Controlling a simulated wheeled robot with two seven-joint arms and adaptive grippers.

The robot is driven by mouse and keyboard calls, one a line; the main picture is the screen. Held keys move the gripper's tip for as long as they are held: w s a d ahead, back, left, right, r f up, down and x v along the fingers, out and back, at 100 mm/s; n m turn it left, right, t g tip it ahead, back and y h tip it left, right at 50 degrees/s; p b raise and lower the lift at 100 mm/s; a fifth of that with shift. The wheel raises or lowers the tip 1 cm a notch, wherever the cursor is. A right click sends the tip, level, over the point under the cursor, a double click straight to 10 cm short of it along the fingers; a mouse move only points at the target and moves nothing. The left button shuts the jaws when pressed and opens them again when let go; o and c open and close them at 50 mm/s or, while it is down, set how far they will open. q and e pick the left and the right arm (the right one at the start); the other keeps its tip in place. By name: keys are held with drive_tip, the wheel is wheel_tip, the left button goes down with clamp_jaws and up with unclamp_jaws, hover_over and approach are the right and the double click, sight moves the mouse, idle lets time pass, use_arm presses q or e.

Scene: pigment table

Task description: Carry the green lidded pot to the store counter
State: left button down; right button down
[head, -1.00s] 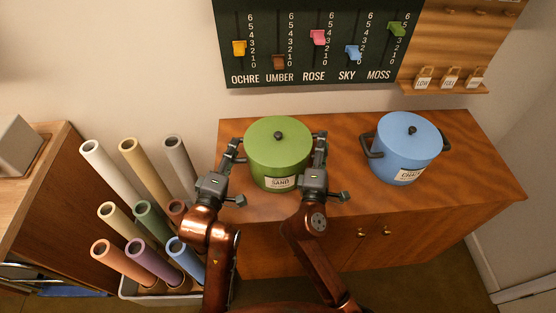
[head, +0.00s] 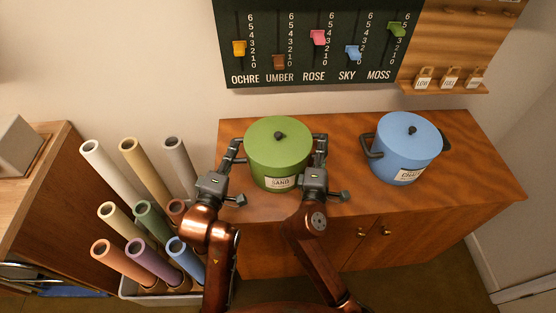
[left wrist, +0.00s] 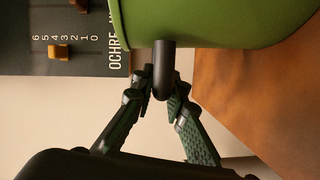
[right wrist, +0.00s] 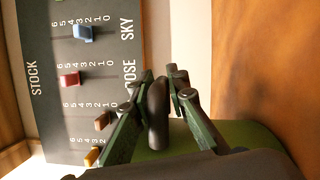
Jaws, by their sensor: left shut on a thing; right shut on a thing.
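The green lidded pot (head: 278,152), labelled SAND, is upright at the left part of the wooden cabinet top (head: 340,195). I cannot tell whether its base touches the wood. My left gripper (head: 236,152) is shut on the pot's left handle; in the left wrist view the fingers (left wrist: 162,92) close around the dark handle bar. My right gripper (head: 320,146) is shut on the right handle, and its fingers (right wrist: 160,95) flank that handle in the right wrist view. The green pot (left wrist: 215,20) fills the top of the left wrist view.
A blue lidded pot (head: 407,150) stands to the right on the same cabinet. A bin (head: 160,295) of several coloured tubes stands at the lower left, close to my left arm. A dark slider board (head: 315,45) hangs on the wall behind. Bare wood lies between the pots.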

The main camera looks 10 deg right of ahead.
use_arm(q)
drive_tip(key=shift+f, duration=0.1)
use_arm(e)
drive_tip(key=shift+f, duration=0.2)
